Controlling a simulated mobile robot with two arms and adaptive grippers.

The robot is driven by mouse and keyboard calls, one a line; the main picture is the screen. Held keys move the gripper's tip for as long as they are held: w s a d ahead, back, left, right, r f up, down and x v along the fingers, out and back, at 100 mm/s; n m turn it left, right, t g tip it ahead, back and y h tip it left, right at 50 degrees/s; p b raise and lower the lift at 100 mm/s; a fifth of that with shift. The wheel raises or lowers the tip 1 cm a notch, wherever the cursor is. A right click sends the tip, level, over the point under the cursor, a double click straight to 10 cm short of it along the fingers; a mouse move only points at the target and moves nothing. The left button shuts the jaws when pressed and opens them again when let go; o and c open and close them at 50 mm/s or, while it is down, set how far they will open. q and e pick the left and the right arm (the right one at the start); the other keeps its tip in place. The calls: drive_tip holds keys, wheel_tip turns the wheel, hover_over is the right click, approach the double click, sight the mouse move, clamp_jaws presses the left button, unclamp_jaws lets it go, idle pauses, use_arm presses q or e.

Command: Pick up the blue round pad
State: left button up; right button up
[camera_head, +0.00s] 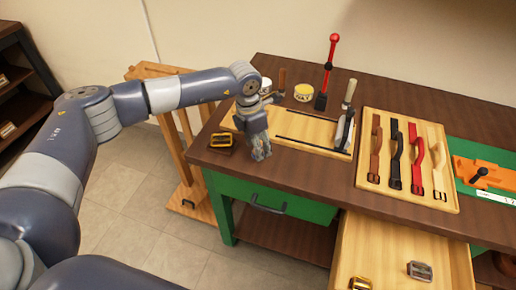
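I cannot make out a blue round pad in the head view; one could be hidden behind my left gripper. My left arm reaches in from the left, and my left gripper (262,154) points down at the front left of the wooden workbench (300,180). It is just right of a dark square piece with a brass-coloured buckle (222,140). Its fingers are small and seen from behind, so I cannot tell whether they are open or hold anything. My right gripper is not in view.
A pale board (308,132) lies behind the gripper. A red-handled tool (328,72) and a round tin (303,93) stand at the back. A tray (450,203) of straps lies to the right. An open drawer (400,245) with buckles juts out in front.

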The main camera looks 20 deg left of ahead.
use_arm(q)
clamp_jaws()
drive_tip(key=shift+r, duration=0.1)
drive_tip(key=shift+r+b, duration=0.35)
drive_tip(key=shift+r, duration=0.15)
wheel_tip(320, 180, up, 2)
drive_tip(key=shift+r+b, duration=0.25)
drive_tip(key=shift+b, duration=0.4)
drive_tip(key=s+r+b, duration=0.1)
drive_tip(key=s+b, duration=0.3)
drive_tip(key=s, duration=1.2)
drive_tip(key=shift+d+r, duration=0.2)
drive_tip(key=shift+d, duration=0.25)
